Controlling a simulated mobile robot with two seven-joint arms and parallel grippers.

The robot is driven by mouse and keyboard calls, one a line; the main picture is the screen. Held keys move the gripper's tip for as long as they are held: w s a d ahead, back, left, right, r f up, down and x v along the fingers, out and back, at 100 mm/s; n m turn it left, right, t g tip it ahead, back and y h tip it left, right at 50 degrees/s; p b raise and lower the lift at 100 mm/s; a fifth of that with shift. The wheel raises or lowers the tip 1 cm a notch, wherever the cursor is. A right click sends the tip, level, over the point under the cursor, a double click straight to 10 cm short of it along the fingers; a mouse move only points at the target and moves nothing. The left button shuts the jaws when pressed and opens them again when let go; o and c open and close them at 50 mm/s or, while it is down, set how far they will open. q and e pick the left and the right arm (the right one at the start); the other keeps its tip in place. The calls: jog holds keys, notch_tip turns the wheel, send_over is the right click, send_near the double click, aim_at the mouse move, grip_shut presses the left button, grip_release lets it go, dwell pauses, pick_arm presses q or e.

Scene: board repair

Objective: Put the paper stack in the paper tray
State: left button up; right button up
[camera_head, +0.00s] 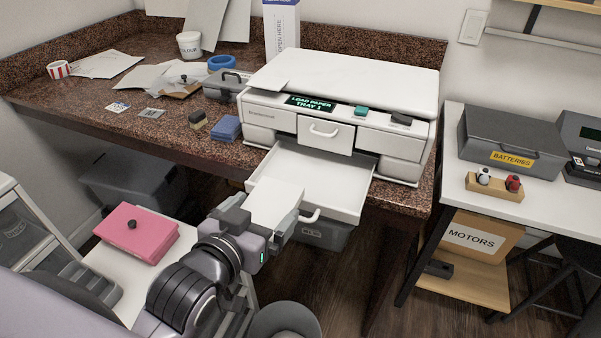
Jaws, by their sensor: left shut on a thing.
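The paper tray (335,182) is a white drawer pulled out from the front of the white printer (345,85). The stack overlaps the tray's front left corner in the picture. I cannot tell its exact height above the tray. The gripper hides the near end of the stack. My right gripper is not in view.
The speckled brown counter (95,95) carries loose papers, a blue tape roll (222,62) and a blue block (227,128) left of the printer. A pink box (136,232) sits left of my arm. A side table (550,195) with a batteries box (512,140) stands at right.

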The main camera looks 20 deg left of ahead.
pick_arm(q)
jog(key=p, duration=0.1)
send_over(294, 179)
jog(key=s, duration=0.1)
jog(key=shift+s+d, duration=0.15)
jog(key=shift+d, duration=0.25)
jog(key=shift+s+f, duration=0.1)
jog(key=shift+f, duration=1.6)
